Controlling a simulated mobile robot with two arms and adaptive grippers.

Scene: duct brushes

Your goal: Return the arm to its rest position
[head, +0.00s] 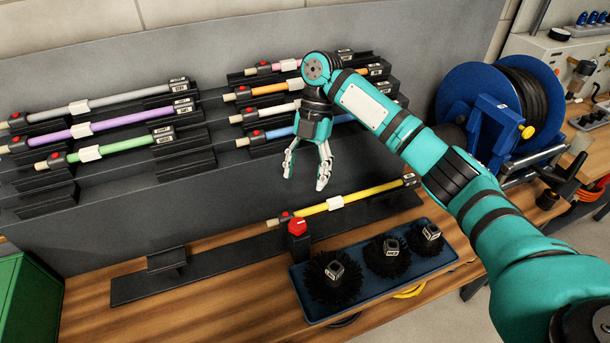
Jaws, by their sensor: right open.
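My right gripper (307,180) hangs fingers-down in front of the dark rack, and its jaws are open and empty. My teal right arm comes in from the lower right corner. A yellow rod (353,199) lies below the gripper in a low holder near the bench, apart from the fingers. A blue tray (303,301) holds black round brushes: a left one (320,290), a middle one (372,262) and a right one (418,243). A red knob (297,227) stands at the tray's back left corner. My left gripper is out of view.
The grey rack panel (230,175) carries several coloured rods, among them a purple rod (125,121) and a green rod (115,147). A blue hose reel (468,98) stands at the right. A green box (28,305) is at the lower left. Wooden bench (215,315) is bare left of the tray.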

